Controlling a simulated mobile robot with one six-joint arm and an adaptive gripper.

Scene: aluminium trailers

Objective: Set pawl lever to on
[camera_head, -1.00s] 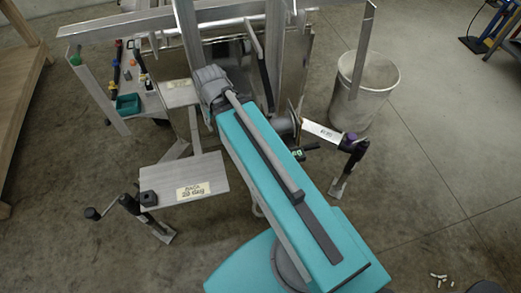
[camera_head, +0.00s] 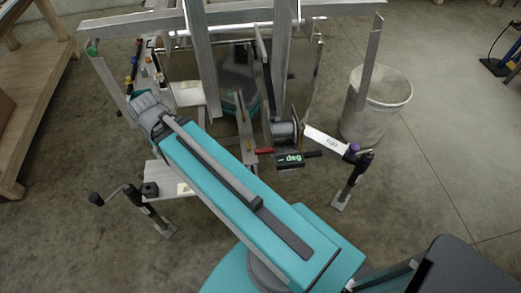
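The winch (camera_head: 285,129) sits on the trailer frame near the picture's middle. A small red lever or handle (camera_head: 264,151) sticks out just below and left of it; I cannot tell for sure that this is the pawl lever, or its on or off position. My teal arm runs from the bottom middle up to a grey joint at the left. My gripper is not in view.
The trailer's aluminium bars (camera_head: 200,50) rise around the winch. A purple-capped jack (camera_head: 355,170) and a white bucket (camera_head: 377,103) stand at the right. A wooden bench (camera_head: 40,120) is at the left.

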